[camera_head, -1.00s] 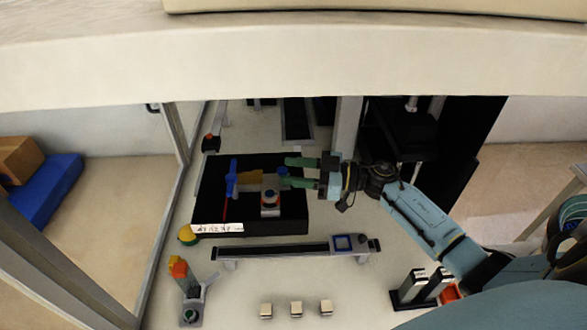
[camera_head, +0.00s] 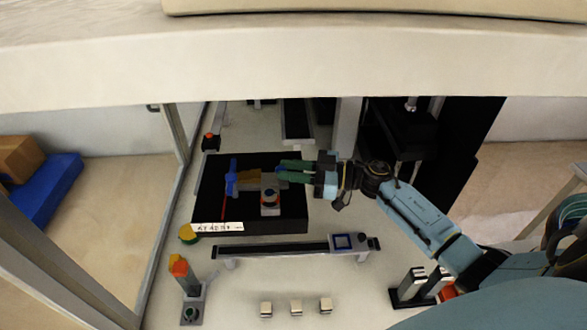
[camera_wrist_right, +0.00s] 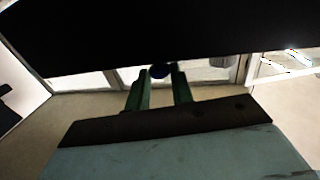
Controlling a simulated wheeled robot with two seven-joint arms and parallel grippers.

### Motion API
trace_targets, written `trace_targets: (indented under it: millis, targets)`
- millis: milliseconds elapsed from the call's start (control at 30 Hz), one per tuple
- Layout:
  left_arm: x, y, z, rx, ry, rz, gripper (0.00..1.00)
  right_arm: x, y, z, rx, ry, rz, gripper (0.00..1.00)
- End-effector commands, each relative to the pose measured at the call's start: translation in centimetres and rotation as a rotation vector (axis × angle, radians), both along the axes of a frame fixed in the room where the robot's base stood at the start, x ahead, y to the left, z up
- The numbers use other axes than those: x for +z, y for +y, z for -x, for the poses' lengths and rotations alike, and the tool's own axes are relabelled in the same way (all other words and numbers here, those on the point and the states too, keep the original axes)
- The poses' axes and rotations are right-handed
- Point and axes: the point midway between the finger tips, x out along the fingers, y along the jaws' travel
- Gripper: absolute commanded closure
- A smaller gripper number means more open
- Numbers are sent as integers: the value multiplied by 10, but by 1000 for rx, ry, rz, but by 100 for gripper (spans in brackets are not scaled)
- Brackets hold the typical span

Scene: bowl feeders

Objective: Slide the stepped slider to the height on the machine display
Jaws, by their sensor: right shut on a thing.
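A black machine panel (camera_head: 208,205) carries a yellow-orange stepped piece (camera_head: 250,182), which looks like the stepped slider, beside an upright blue part (camera_head: 231,178). My right gripper (camera_head: 283,172) reaches in from the right with its green fingers shut on a small blue knob at the right end of the yellow piece. The knob (camera_wrist_right: 161,71) shows as a dark blue shape between the fingertips in the right wrist view. A white display strip (camera_head: 218,228) with dark characters lies at the panel's front left; its reading is too small to tell. My left gripper is not in view.
Several small blocks, a signal lamp (camera_head: 179,267) and a black holder (camera_head: 412,288) stand nearer.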

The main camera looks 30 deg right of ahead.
Motion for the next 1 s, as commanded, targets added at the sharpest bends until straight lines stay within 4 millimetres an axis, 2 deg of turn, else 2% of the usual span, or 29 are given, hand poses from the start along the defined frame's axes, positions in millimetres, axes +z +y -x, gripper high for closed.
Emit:
trace_targets:
  millis: [200, 433, 467, 600, 633, 1000]
  targets:
    - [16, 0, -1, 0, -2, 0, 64, 3, 19, -9, 0, 1, -1, 100]
    - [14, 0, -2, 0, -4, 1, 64, 0, 19, -9, -1, 1, 1, 100]
    - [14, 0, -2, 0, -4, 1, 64, 0, 19, -9, -1, 1, 1, 76]
    - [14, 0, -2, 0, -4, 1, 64, 0, 19, -9, -1, 1, 1, 57]
    - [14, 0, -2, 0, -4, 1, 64, 0, 19, -9, -1, 1, 1, 55]
    - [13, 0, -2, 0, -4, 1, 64, -1, 13, -5, -1, 0, 2, 55]
